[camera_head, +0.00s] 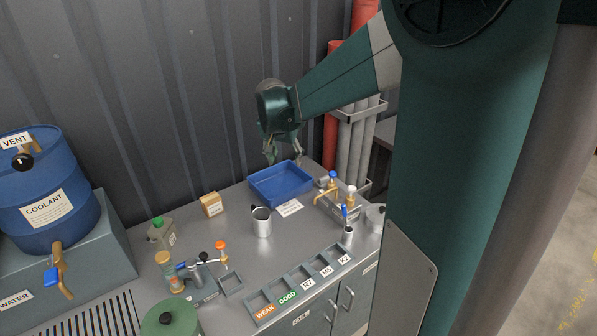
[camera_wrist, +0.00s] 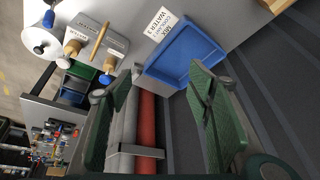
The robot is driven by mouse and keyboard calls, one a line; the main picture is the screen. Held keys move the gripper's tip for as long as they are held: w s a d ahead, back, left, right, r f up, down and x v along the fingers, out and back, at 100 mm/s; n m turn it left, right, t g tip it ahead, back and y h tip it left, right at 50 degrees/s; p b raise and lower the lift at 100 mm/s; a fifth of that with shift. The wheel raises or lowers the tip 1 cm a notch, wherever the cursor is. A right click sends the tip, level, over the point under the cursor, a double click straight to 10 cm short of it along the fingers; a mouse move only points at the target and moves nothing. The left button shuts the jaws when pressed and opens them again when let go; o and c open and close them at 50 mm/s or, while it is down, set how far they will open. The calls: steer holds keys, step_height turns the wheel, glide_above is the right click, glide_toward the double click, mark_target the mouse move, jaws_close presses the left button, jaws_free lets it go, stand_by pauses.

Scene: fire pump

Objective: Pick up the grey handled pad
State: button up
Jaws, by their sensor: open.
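A grey round piece with a dark knob (camera_head: 376,215), which looks like the grey handled pad, sits at the right edge of the bench, partly hidden by my arm. A pale grey round piece with a dark knob (camera_wrist: 38,40) shows at the upper left in the wrist view and seems to be the same thing. My gripper (camera_head: 284,157) is open and empty, hanging above the back of the blue tray, behind and left of the grey piece. Its two green fingers (camera_wrist: 160,95) stand wide apart in the wrist view, with nothing between them.
The blue tray (camera_head: 252,186) is at the back of the bench. Brass taps (camera_head: 329,189) and a cup with a blue stick (camera_head: 347,236) stand near the grey piece. A metal mug (camera_head: 261,222) stands mid-bench. Red and grey pipes (camera_head: 330,130) rise behind.

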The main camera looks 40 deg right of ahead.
steer(key=w+d+f+m+g, duration=0.1)
steer(key=w+d+f+m, duration=0.4)
steer(key=d+f, duration=0.55)
steer(key=m+g+h, duration=0.1)
steer(key=m+g, duration=0.1)
glide_toward(324, 177)
steer(key=f, duration=0.2)
steer(key=shift+s+d+f+b, duration=0.25)
steer(key=shift+d+f+b, duration=0.05)
steer(key=shift+f, duration=0.1)
steer(key=shift+f, duration=0.1)
steer(key=shift+x, duration=1.2)
steer(key=shift+d+x, duration=0.2)
steer(key=shift+x, duration=2.4)
steer(key=shift+w, duration=0.2)
